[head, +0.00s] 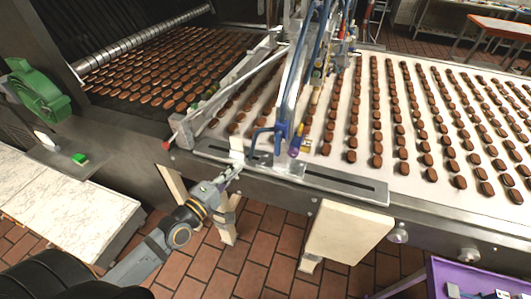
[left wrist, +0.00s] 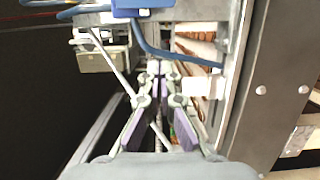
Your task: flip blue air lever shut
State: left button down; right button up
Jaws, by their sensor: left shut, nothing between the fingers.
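A blue bent piece (head: 263,131) sits at the foot of the metal frame on the conveyor's near edge. I cannot tell whether it is the air lever or a hose. A blue-violet part (head: 297,139) stands just right of it. My left gripper (head: 235,170) is shut and empty, below and left of the blue piece and apart from it in the head view. In the left wrist view the closed fingertips (left wrist: 160,70) point towards the frame. A blue block (left wrist: 145,5) and a curved blue tube (left wrist: 172,57) show beyond them. My right gripper is not in view.
The conveyor belt (head: 343,150) carries many rows of brown biscuits. A slotted metal plate (head: 340,186) runs along its near edge, with a small white block (head: 237,146) close to my gripper. A white marble-look counter (head: 60,205) stands at left.

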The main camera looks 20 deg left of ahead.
aim_at(278, 143)
pick_arm(q)
jog(key=w+d+b, duration=0.2)
jog(key=w+d, duration=0.4)
jog(key=w, duration=0.3)
jog(key=shift+w+d+b, duration=0.15)
jog(key=shift+d+b, duration=0.2)
